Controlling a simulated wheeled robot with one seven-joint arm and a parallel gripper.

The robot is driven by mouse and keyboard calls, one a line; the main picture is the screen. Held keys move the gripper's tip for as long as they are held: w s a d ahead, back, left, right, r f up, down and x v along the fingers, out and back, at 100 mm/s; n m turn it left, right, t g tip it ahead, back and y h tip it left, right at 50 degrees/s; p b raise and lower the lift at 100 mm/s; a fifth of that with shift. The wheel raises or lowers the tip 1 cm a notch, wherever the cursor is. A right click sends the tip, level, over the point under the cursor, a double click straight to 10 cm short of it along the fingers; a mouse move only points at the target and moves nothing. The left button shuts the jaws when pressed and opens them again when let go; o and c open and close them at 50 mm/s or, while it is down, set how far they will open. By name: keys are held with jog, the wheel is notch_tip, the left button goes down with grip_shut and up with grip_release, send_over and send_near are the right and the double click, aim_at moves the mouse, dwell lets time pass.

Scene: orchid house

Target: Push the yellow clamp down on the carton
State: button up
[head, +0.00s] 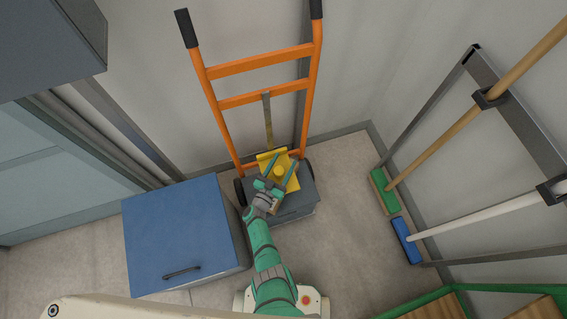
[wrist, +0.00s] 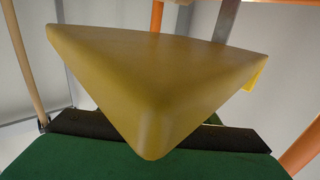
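My gripper (head: 278,171) is right at the clamp, reaching in from the front. Its two fingers stand apart, with yellow between them, so it looks open.
The orange hand truck (head: 260,64) leans at the wall. A blue cabinet (head: 180,235) stands close on the left. A green broom (head: 384,191) and a blue broom (head: 406,241) stand on the right. Some floor (head: 345,190) is clear between the carton and the brooms.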

aim_at(275, 178)
jog(key=shift+v, duration=3.75)
